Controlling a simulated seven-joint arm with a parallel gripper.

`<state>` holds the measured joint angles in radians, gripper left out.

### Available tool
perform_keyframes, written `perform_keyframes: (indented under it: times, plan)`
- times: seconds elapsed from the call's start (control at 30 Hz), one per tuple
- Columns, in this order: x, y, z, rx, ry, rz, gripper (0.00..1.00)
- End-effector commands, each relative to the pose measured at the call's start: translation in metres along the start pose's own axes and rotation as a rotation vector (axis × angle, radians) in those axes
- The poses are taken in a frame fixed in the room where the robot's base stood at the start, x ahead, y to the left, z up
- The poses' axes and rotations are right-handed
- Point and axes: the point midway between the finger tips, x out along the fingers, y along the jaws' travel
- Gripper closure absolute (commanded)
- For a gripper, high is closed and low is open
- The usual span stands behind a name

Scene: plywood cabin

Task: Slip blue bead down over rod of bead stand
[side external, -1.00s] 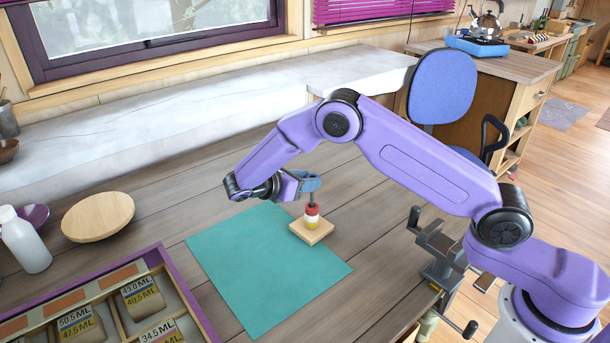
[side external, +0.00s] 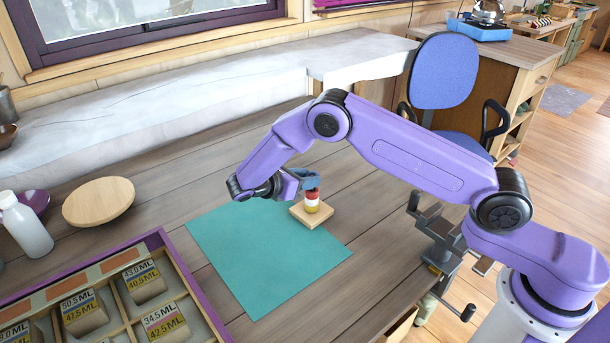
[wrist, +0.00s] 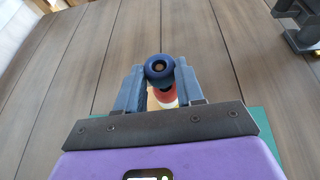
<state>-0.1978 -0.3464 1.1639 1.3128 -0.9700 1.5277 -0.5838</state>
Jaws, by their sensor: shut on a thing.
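The blue bead (wrist: 159,71) is held between the fingers of my gripper (wrist: 160,82), with its hole facing up. A light round spot shows in the hole and looks like the rod's top. In the side external view my gripper (side external: 308,180) is just above the red bead (side external: 313,195) on the stand; the blue bead cannot be told from the blue fingers there. Below the red bead are a white bead and a yellow bead (side external: 311,209). The wooden base of the bead stand (side external: 325,213) sits flat. The rod is hidden by the beads and gripper.
The stand is at the edge of a teal mat (side external: 262,265) on the plank table. A metal vise (side external: 440,240) is at the right table edge.

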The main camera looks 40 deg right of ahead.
Motion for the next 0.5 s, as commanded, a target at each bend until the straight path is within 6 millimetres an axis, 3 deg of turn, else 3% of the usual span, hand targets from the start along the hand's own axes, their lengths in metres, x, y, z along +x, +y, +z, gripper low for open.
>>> perform_keyframes:
  times: [0.33, 0.37, 0.4, 0.43, 0.5]
  plan:
    - [0.0003, 0.0001, -0.0009, 0.001, 0.000, 0.000, 0.91]
    - [0.0003, 0.0001, -0.0009, 0.000, 0.000, 0.000, 0.53]
    - [0.0003, 0.0001, -0.0009, 0.000, 0.000, 0.000, 0.40]
    - [0.0003, 0.0001, -0.0009, 0.000, 0.000, 0.000, 0.33]
    - [0.0003, 0.0001, -0.0008, 0.000, 0.000, 0.000, 0.33]
